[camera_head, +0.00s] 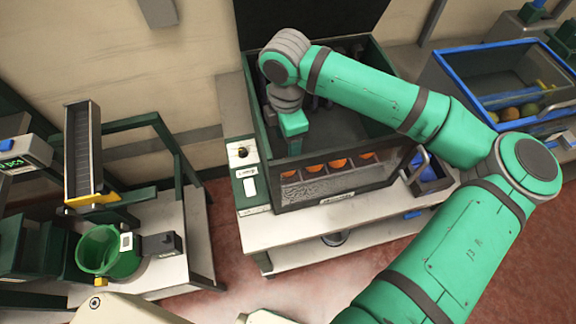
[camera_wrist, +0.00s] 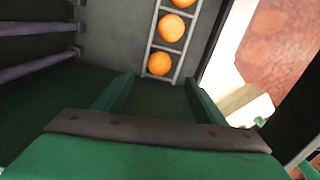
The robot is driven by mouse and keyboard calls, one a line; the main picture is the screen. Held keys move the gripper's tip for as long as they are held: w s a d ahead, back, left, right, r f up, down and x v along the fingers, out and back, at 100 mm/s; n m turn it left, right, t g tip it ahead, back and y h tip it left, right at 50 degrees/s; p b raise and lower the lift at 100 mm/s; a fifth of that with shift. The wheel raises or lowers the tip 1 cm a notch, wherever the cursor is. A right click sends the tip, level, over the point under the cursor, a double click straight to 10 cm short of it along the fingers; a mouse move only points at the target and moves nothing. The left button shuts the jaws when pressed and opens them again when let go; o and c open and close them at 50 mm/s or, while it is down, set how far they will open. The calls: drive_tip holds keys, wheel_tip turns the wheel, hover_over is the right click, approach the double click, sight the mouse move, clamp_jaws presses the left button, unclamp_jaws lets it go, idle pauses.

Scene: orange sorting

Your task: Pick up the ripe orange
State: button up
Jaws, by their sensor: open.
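Several oranges sit in a row in a slotted rack inside a dark box. In the wrist view, the nearest orange (camera_wrist: 159,63) lies just beyond my gripper, with a second orange (camera_wrist: 171,27) behind it and part of a third at the top edge. The row also shows through the front of the box in the head view, with one orange (camera_head: 313,169) near its left part. My gripper (camera_wrist: 158,88) is open, its two green fingers apart with nothing between them. In the head view my gripper (camera_head: 294,146) hangs inside the box at its left side.
The dark box (camera_head: 258,110) stands on a white bench (camera_head: 290,235), with a panel and white switch on its left. A blue-rimmed crate (camera_head: 470,68) with fruit is at right. A green bucket (camera_head: 112,253) and a chute stand at left. Dark rods lie left in the wrist view.

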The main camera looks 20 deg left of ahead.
wheel_tip(320, 180, down, 10)
drive_tip(key=c, duration=1.2)
